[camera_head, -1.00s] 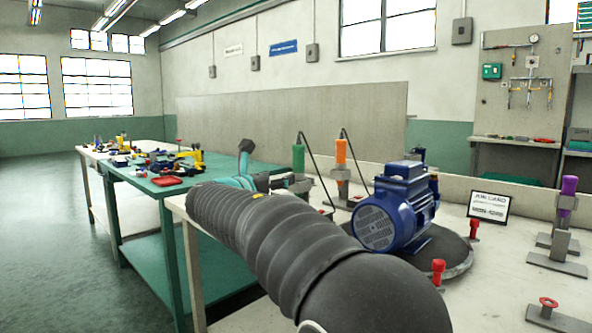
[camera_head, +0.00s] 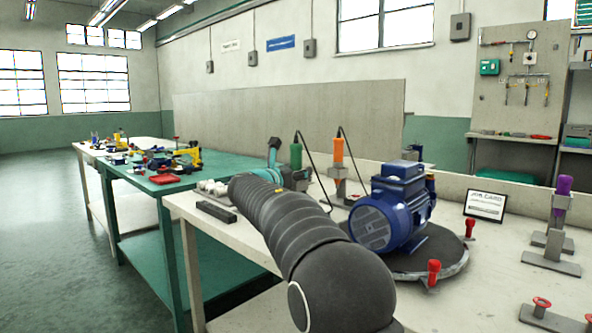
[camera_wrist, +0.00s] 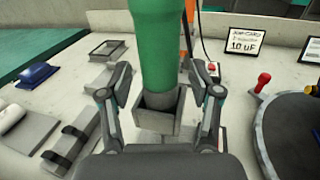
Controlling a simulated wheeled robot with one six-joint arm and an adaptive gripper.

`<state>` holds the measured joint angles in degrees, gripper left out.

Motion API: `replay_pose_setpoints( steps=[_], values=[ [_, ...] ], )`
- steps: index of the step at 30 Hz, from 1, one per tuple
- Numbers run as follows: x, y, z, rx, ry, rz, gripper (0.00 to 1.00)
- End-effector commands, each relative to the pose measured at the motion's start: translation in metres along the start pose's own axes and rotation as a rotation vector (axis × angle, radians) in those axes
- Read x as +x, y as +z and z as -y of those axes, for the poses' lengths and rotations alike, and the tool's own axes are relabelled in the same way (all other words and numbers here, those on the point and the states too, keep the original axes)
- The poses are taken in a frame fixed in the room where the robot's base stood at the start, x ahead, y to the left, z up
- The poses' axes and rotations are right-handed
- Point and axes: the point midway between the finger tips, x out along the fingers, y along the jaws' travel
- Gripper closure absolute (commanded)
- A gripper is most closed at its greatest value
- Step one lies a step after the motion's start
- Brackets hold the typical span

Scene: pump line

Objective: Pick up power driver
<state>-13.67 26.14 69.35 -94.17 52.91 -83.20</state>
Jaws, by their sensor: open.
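A green power driver (camera_head: 296,155) with a dark cord stands upright in a holder on the white bench. In the wrist view the green driver (camera_wrist: 155,45) rises from a square grey socket (camera_wrist: 158,115), directly between my fingers. My gripper (camera_wrist: 158,72) is open, with one finger on each side of the driver and a visible gap on both sides. In the head view my gripper (camera_head: 299,179) is at the driver's lower part and hides most of its holder. An orange driver (camera_head: 338,150) and a purple driver (camera_head: 563,186) stand in other holders.
A blue motor (camera_head: 393,208) sits on a round dark turntable (camera_head: 449,262) with red knobs, right of my arm. A job card (camera_head: 485,205) stands behind it. Trays and small parts lie left of the socket. A green table (camera_head: 141,190) is farther left.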

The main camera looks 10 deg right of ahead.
Motion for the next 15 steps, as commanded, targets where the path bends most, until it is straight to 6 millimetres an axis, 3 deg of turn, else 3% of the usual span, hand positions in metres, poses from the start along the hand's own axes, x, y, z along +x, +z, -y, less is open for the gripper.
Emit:
replay_pose_setpoints(
  steps=[10,15],
  values=[
    [0.0077,0.0000,-0.0003,0.000,0.001,0.000,0.37],
    [0.0076,0.0001,-0.0003,0.001,0.001,0.000,0.79]
  ],
)
